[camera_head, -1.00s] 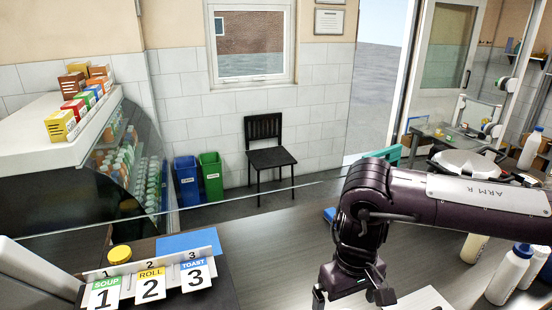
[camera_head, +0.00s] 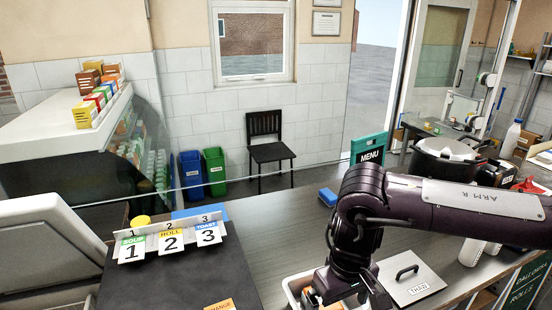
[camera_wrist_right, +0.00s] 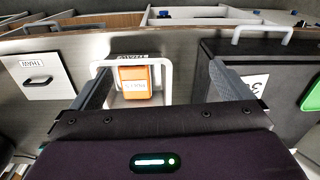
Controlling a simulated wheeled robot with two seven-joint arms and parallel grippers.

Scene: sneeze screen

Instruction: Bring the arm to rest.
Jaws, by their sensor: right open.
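My right arm reaches in from the right in the head view. Its dark gripper (camera_head: 345,297) points down over a white tray (camera_head: 292,286) on the counter. In the right wrist view the gripper (camera_wrist_right: 162,84) has its two grey fingers wide apart. An orange labelled block (camera_wrist_right: 135,80) shows beyond and between them, inside the white tray rim (camera_wrist_right: 167,78). Nothing is visibly held. The arm and gripper partly hide the tray and its contents in the head view. My left gripper is not in view.
A white lidded box marked THAW (camera_head: 408,279) stands right of the gripper. A MENU sign (camera_head: 370,149), blue block (camera_head: 327,197) and large pot (camera_head: 445,158) are behind the arm. A numbered card rail (camera_head: 170,234) stands left. The counter between rail and tray is mostly clear.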

